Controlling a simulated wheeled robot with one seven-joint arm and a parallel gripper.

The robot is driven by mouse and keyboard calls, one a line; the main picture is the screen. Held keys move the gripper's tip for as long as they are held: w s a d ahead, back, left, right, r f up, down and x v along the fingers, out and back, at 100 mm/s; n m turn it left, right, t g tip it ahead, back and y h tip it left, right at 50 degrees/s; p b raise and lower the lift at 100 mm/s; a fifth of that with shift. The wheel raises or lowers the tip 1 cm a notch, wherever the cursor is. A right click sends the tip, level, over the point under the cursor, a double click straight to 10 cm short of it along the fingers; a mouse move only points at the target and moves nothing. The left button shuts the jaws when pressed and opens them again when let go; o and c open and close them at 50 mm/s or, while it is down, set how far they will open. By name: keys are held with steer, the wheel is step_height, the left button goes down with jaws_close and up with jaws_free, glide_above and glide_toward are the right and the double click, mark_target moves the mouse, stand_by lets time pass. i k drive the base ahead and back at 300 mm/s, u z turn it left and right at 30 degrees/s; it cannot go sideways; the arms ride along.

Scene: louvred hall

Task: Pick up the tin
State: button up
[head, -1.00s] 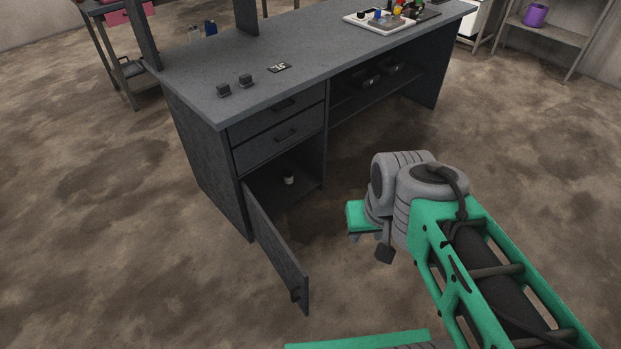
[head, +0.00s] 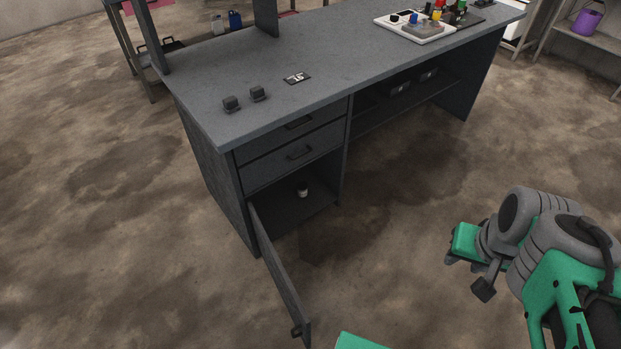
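A small light-coloured item with a dark top, likely the tin (head: 302,191), stands in the open lower compartment of the dark grey desk (head: 220,85). It is small in the picture and its details are not clear. The compartment's door (head: 280,278) is swung wide open toward me. My gripper (head: 464,264), by the green end of my arm, is over the floor well to the right of the compartment, apart from the tin. Its fingers are mostly hidden by my wrist. Nothing is seen held in it.
Two closed drawers (head: 293,153) sit above the compartment. An open shelf (head: 405,95) is right of the drawers. The floor (head: 370,270) before the desk is clear.

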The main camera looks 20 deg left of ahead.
mark_target(301, 186)
steer(key=i, duration=3.55)
steer(key=u, duration=5.3)
